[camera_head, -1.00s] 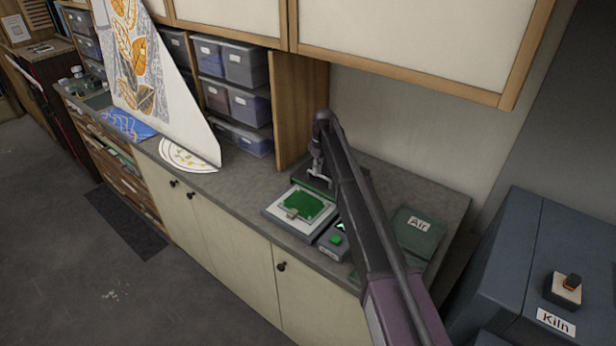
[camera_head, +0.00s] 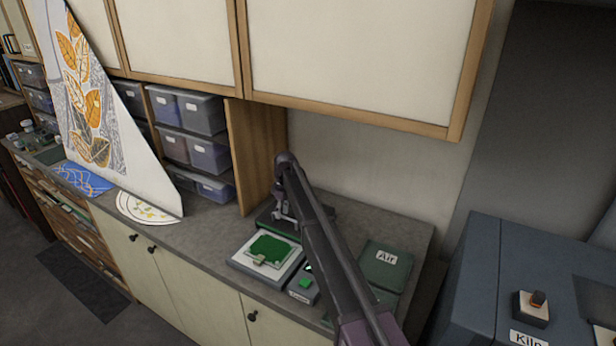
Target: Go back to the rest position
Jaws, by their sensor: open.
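My gripper (camera_head: 284,211) hangs at the end of my arm above the back of the counter, by a dark green mat behind a small light-framed tray. It is open and I see nothing in it. The tray (camera_head: 240,262) carries a green square piece (camera_head: 270,249) with a small tan clip-like part at its front edge. My arm covers part of the counter to the right of the tray.
A small box with a green button (camera_head: 305,283) stands right of the tray. A dark green "Air" plate (camera_head: 386,266) lies further right. The kiln (camera_head: 480,275) stands at the right. Wall cupboards (camera_head: 360,60) overhang the counter (camera_head: 200,236); drawer bins (camera_head: 195,150) stand left.

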